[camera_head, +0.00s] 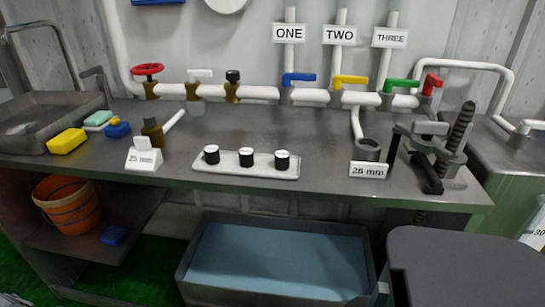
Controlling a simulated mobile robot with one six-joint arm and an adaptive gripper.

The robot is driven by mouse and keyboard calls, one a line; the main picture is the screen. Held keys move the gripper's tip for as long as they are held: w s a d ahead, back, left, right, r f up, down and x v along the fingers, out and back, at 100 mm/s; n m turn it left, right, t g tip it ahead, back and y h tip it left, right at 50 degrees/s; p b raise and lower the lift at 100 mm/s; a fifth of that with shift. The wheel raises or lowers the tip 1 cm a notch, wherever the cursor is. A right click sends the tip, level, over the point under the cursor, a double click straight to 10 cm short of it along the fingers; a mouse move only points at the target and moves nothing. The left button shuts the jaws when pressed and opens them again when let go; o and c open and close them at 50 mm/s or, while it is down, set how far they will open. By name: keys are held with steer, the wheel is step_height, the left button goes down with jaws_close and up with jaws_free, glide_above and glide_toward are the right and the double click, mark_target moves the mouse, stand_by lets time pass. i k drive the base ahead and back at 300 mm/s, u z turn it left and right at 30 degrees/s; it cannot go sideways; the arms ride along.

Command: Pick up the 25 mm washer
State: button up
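No 25 mm washer can be made out for certain. A white tray (230,172) on the bench holds three small upright black-and-white pieces: left (211,155), middle (246,157) and right (282,160). Their sizes cannot be read. A white card marked "25 mm" (368,170) stands at the bench's front edge, right of the tray. Just behind it is a grey round pipe socket (368,146). Another white card (144,157) stands left of the tray; its small print is hard to read. My gripper is not in view.
A dark clamp (430,150) with a threaded rod stands right of the socket. Pipes with coloured valves run along the back wall. A yellow sponge (67,141) lies at left. A blue-bottomed bin (275,262) is below the bench. A dark grey slab (465,270) fills the lower right.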

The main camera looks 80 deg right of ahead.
mark_target(282, 158)
steer(key=u, duration=0.05)
steer(key=k, duration=2.1)
steer(key=z, duration=1.1)
